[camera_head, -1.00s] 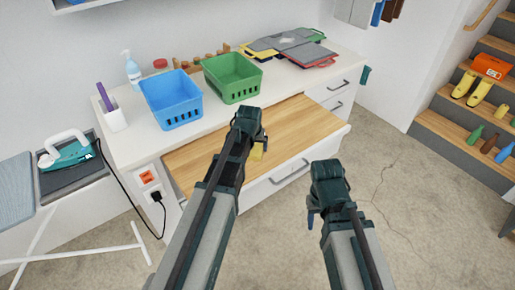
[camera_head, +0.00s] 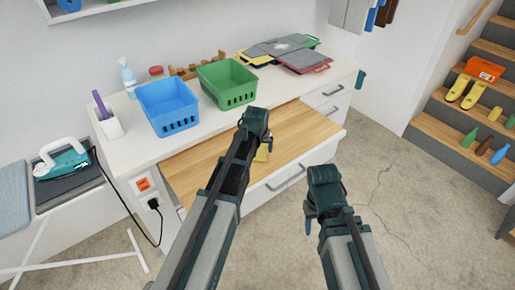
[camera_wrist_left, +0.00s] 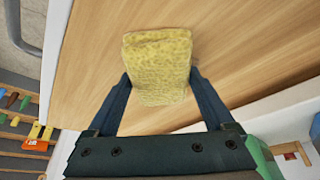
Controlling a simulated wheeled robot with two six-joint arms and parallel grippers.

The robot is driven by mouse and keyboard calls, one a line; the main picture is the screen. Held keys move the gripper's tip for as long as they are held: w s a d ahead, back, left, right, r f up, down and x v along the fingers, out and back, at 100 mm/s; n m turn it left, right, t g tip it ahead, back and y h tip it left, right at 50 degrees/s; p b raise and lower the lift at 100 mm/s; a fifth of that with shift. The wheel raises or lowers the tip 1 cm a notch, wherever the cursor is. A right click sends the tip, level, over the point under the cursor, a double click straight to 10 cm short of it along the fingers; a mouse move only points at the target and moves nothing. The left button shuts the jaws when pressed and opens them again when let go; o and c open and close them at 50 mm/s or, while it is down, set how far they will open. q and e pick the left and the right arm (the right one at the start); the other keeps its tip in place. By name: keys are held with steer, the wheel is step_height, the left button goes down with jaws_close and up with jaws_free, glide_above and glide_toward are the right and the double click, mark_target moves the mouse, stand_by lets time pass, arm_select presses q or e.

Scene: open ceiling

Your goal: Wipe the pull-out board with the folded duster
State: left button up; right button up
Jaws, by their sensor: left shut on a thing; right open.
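The folded duster (camera_wrist_left: 158,62) is a yellow, speckled pad in the left wrist view. My left gripper (camera_wrist_left: 160,92) is shut on it, one finger on each side. In the head view a bit of the yellow duster (camera_head: 262,154) shows beside my left gripper (camera_head: 258,142), over the middle of the board. The pull-out board (camera_head: 200,170) is wood-coloured and extends from under the white counter. The duster is over the board; I cannot tell whether it touches. My right gripper (camera_head: 312,222) is open and empty, in front of the drawers.
A blue basket (camera_head: 168,108) and a green basket (camera_head: 228,84) stand on the counter (camera_head: 130,148) behind the board. A drawer handle (camera_head: 286,178) sits below the board's front. An iron (camera_head: 62,158) rests at left.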

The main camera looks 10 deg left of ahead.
arm_select(q)
steer(key=shift+w+d+f, duration=0.15)
steer(key=shift+w+d, duration=0.55)
steer(key=shift+w, duration=0.25)
steer(key=shift+w+d, duration=0.2)
steer(key=shift+w+d, duration=1.1)
steer(key=shift+w, duration=0.3)
steer(key=shift+f, duration=0.1)
steer(key=shift+s, duration=0.1)
steer(key=shift+s, duration=0.1)
